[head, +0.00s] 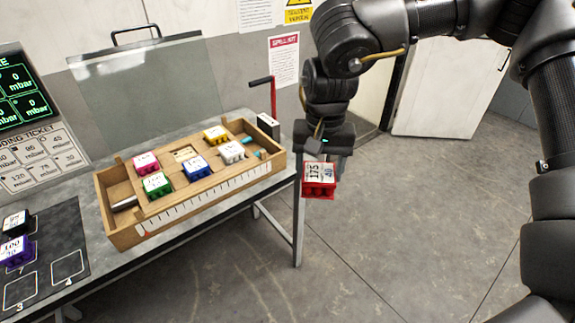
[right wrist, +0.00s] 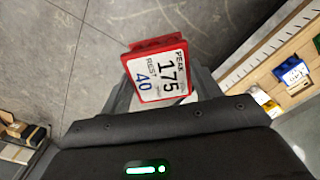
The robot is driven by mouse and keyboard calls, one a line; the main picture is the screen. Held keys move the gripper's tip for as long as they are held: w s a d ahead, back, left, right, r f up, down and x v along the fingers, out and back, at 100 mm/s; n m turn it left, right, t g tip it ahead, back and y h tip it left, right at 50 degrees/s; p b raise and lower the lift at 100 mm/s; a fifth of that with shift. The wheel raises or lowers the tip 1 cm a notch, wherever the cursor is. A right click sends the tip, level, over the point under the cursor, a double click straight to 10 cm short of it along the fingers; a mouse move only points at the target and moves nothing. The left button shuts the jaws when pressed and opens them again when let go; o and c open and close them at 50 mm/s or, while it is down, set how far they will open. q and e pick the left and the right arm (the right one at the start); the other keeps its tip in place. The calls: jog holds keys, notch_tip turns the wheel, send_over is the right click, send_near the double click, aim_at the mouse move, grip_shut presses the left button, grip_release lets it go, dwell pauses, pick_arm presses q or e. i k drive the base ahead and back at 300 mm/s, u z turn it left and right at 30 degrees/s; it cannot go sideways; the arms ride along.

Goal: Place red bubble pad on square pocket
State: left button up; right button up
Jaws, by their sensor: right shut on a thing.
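The red bubble pad (head: 319,181) has a white label reading 175 and 40. My right gripper (head: 322,163) is shut on it and holds it in the air, right of the wooden tray and beyond the table edge. The pad (right wrist: 157,72) also shows between the fingers in the right wrist view. A dark mat (head: 50,262) at the lower left has white-outlined square pockets; two of them, an empty one (head: 67,268) and another marked 3 (head: 21,291), show clearly. My left gripper is not in view.
The wooden tray (head: 150,231) on the grey table holds pink, green, blue, yellow and white pads. Black (head: 15,222) and purple (head: 14,251) pads sit on the mat.

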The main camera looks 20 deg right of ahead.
aim_at(185, 156)
jog(key=z, duration=1.6)
jog(key=i, duration=1.6)
jog(key=u, duration=4.1)
